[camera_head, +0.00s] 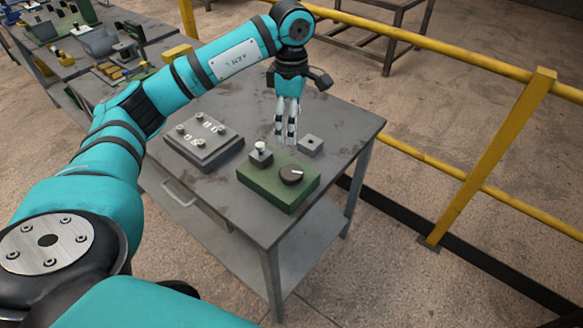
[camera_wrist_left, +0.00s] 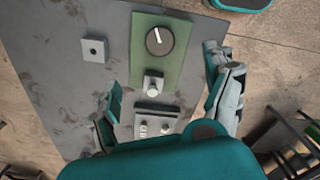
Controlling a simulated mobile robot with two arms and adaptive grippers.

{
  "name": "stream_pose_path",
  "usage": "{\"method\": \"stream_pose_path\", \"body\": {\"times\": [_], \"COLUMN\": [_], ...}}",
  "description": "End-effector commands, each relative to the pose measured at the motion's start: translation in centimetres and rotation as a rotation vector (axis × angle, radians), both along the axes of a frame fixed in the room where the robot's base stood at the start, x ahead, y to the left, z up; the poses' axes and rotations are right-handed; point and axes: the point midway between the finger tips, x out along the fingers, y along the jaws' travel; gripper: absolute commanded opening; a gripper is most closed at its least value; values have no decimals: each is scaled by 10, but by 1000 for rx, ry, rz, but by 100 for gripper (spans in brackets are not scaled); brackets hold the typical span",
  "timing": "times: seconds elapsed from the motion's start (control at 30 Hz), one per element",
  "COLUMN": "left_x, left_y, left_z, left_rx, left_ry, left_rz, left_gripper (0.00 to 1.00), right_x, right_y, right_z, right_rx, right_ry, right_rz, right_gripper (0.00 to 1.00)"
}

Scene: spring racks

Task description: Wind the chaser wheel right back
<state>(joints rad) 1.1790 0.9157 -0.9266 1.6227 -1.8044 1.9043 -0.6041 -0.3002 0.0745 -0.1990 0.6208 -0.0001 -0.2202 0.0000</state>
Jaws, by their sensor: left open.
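A dark round wheel (camera_head: 291,174) with a white pointer line lies on the right part of a green base (camera_head: 261,196). It also shows in the left wrist view (camera_wrist_left: 160,41), its line tilted slightly from upright. A small post with a pale cap (camera_head: 261,153) stands on the same base, beside the wheel. No label tells me for certain that this is the chaser wheel. My left gripper (camera_head: 286,138) points down above the table, behind the green base, apart from the wheel. It is open and empty; its fingers spread in the left wrist view (camera_wrist_left: 166,98). My right gripper is out of view.
A grey block with several pale knobs (camera_head: 203,141) sits left of the green base. A small grey square block (camera_head: 311,145) sits behind it. The worn metal table (camera_head: 340,130) has free room at the right. Yellow railings (camera_head: 470,68) run beyond it.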

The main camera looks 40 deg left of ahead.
Motion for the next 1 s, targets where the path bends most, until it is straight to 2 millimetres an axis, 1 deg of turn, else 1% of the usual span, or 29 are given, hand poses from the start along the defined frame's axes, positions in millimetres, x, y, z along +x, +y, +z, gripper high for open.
{"method": "stream_pose_path", "body": {"times": [0.17, 0.5, 0.6, 0.7, 0.8, 1.0], "left_x": [-2, -2, -1, -1, -1, 0], "left_y": [0, -1, -1, -2, -2, -1], "left_z": [-34, -108, -127, -142, -152, -161], "left_rx": [-1, -3, -4, -4, -4, -4], "left_ry": [6, 5, 4, 3, 2, -1], "left_rz": [0, -1, -1, -1, -1, -1], "left_gripper": [85, 85, 85, 85, 85, 85], "right_x": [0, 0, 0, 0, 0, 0], "right_y": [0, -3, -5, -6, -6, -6], "right_z": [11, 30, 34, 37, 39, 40], "right_rx": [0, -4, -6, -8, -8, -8], "right_ry": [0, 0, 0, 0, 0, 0], "right_rz": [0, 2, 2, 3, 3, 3], "right_gripper": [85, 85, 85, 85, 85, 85]}}
